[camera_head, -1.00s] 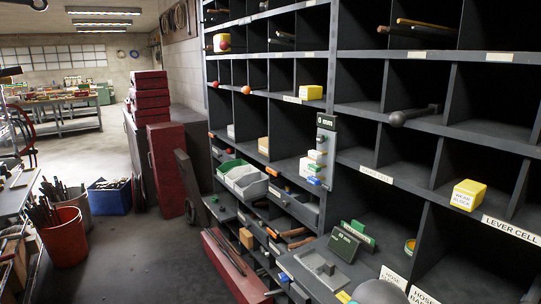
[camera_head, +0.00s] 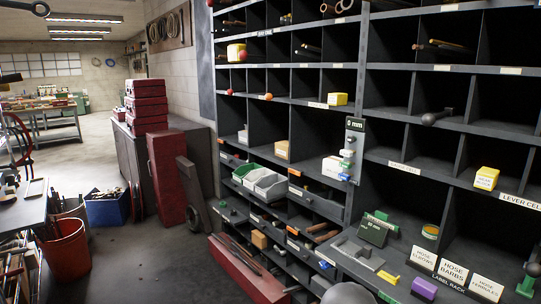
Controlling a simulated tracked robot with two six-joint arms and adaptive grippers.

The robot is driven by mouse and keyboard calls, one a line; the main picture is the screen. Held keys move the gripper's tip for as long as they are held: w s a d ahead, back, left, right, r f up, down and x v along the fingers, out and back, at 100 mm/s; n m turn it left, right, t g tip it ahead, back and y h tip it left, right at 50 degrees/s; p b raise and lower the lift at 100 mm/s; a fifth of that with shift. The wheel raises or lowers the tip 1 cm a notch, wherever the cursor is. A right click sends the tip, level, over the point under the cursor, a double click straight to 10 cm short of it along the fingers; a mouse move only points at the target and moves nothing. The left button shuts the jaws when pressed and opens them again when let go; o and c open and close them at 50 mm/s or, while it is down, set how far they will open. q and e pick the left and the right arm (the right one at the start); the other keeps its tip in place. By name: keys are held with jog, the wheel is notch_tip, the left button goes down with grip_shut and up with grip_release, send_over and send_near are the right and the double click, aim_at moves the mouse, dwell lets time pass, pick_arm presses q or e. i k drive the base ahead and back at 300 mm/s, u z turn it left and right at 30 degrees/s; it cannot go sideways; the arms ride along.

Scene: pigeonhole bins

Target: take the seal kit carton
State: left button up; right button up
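No carton in view carries a legible seal kit label, so I cannot tell which one it is. Small boxes in the pigeonholes include a tan box (camera_head: 282,149), a white box (camera_head: 331,167), a yellow box (camera_head: 337,98) and another yellow box (camera_head: 236,52) high on the left. A yellow block (camera_head: 486,178), its label apparently reading wear block, sits on the right above the lever cell label. Neither of my grippers shows in this view.
The dark pigeonhole rack (camera_head: 350,212) fills the right side. Its lower ledge holds a green block (camera_head: 374,231), label cards (camera_head: 454,273) and a purple piece (camera_head: 424,288). A red bucket (camera_head: 66,252) and blue bin (camera_head: 106,208) stand left. The floor (camera_head: 150,262) between is clear.

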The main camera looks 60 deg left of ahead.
aim_at(330, 168)
jog(key=z, duration=0.75)
jog(key=i, duration=0.15)
jog(key=u, duration=3)
jog(key=k, duration=1.15)
jog(key=z, duration=0.45)
jog(key=i, duration=0.35)
jog(key=u, duration=1.05)
jog(key=i, duration=1.4)
jog(key=u, duration=0.3)
jog(key=i, duration=1.3)
jog(key=z, duration=1.15)
jog(key=i, duration=0.7)
jog(key=z, duration=0.65)
